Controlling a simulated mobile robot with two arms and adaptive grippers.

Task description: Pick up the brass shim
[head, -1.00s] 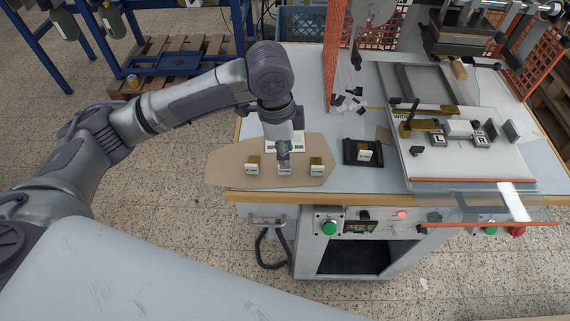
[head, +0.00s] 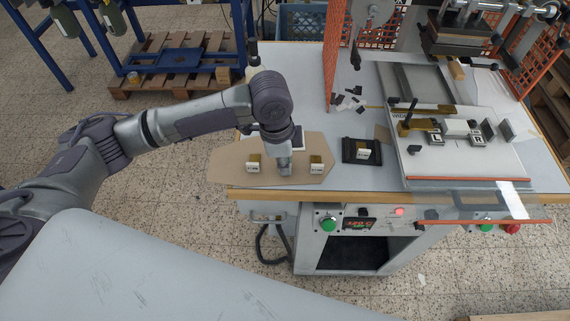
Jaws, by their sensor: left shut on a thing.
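Small brass pieces with white labels lie on a tan board (head: 225,165) at the table's front left. The left brass piece (head: 253,161) and the right brass piece (head: 316,161) show clearly. My left gripper (head: 285,171) points down between them and is shut on the middle piece, which I take to be the brass shim. The gripper hides that shim almost wholly, and I cannot tell whether it is off the board. My right gripper is out of view.
A black tray (head: 349,157) with another labelled brass piece stands right of the board. The stamping press with its white plate (head: 470,160) fills the table's right side. An orange mesh guard (head: 338,50) rises behind. Small dark scraps (head: 350,100) lie near it.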

